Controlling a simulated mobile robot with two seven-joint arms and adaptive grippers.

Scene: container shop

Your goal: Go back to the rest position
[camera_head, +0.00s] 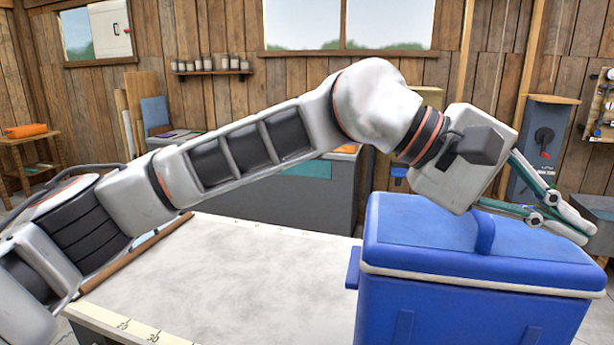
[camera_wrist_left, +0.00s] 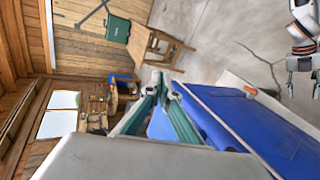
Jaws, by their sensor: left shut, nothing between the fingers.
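My left gripper (camera_head: 584,232) is at the right side of the head view, its arm reaching across from the left. Its green-grey fingers are together at the tips with nothing between them. It is over the right part of the lid of a blue cooler box (camera_head: 480,272); I cannot tell whether it touches the lid. In the left wrist view the fingers (camera_wrist_left: 160,82) show beside the blue cooler (camera_wrist_left: 262,125).
The cooler stands at the right end of a pale worktable (camera_head: 250,265), whose visible top is otherwise bare. A grey cabinet (camera_head: 310,195) stands behind it. A wooden stool (camera_head: 28,150) is at the far left. Wooden walls with windows close the room.

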